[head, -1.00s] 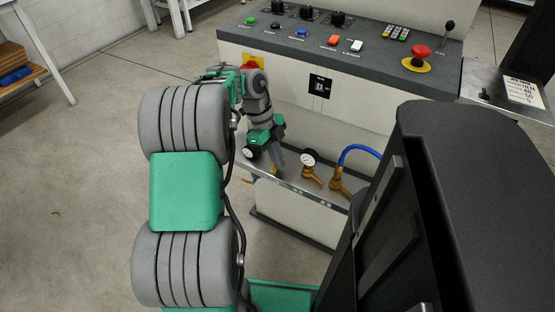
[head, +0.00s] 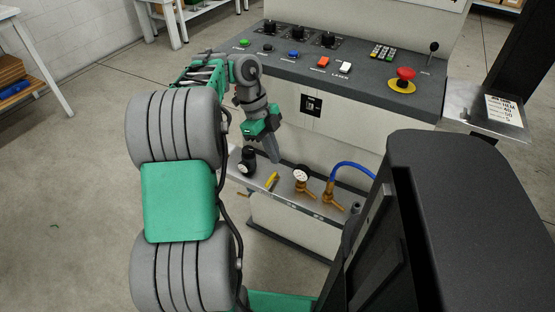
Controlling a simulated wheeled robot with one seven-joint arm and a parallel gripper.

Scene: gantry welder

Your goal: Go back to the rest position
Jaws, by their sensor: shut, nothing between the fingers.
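My gripper (head: 272,154) is at the end of my green and grey arm, in front of the control panel's lower front. Its grey fingers point down and are shut with nothing visible between them. It hangs above the metal shelf (head: 318,208). A black knob-like part (head: 248,160) and a yellow-handled part (head: 271,182) are on the shelf just below and left of the fingers.
The control panel (head: 345,80) carries knobs, coloured buttons, a keypad and a red emergency stop (head: 405,78). A gauge (head: 301,175) and a brass valve with a blue hose (head: 350,167) stand right of my gripper. A side plate (head: 485,112) juts out at right. Floor at left is clear.

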